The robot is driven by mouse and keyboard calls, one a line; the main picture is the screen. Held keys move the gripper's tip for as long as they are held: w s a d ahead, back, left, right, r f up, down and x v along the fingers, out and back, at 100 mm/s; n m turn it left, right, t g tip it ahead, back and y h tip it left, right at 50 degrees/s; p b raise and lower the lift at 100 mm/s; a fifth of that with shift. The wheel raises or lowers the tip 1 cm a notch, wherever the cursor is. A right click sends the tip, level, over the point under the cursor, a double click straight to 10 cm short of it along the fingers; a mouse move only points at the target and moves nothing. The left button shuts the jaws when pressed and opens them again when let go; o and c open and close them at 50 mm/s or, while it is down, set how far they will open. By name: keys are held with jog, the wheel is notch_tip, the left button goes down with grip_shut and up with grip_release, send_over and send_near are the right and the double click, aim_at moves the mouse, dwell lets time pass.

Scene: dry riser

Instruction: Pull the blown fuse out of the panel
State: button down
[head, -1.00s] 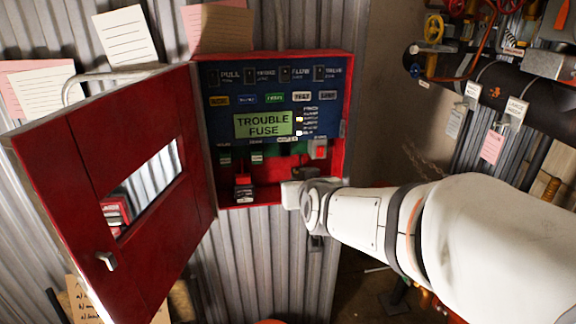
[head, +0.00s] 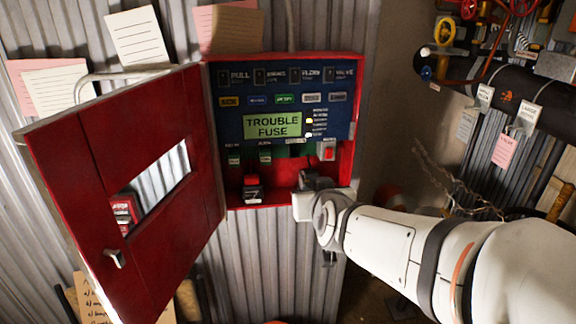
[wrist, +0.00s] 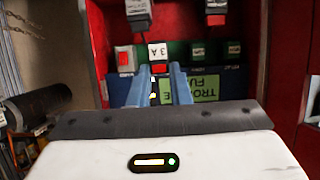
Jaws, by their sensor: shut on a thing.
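The red fuse panel (head: 359,110) stands open on the corrugated wall. Its display (head: 272,125) reads "TROUBLE FUSE"; it appears upside down in the wrist view (wrist: 203,90). My gripper (wrist: 160,70) has its two blue fingers shut on a small red fuse (wrist: 158,68). A white label reading "3 A" shows just beyond the fingertips. I cannot tell whether the fuse touches the panel. In the head view my wrist hides the fingers at the panel's lower right. A red-topped black fuse holder (head: 252,188) sits at the lower left, and a dark holder (wrist: 138,15) shows beside it.
The red panel door (head: 105,180) hangs open to the left. A red rocker switch (head: 327,151) sits above the lower right bay. A dark pipe (head: 500,100) with hanging tags runs at the right. Paper notes (head: 137,37) are above the door.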

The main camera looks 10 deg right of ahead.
jog(key=shift+s, duration=1.55)
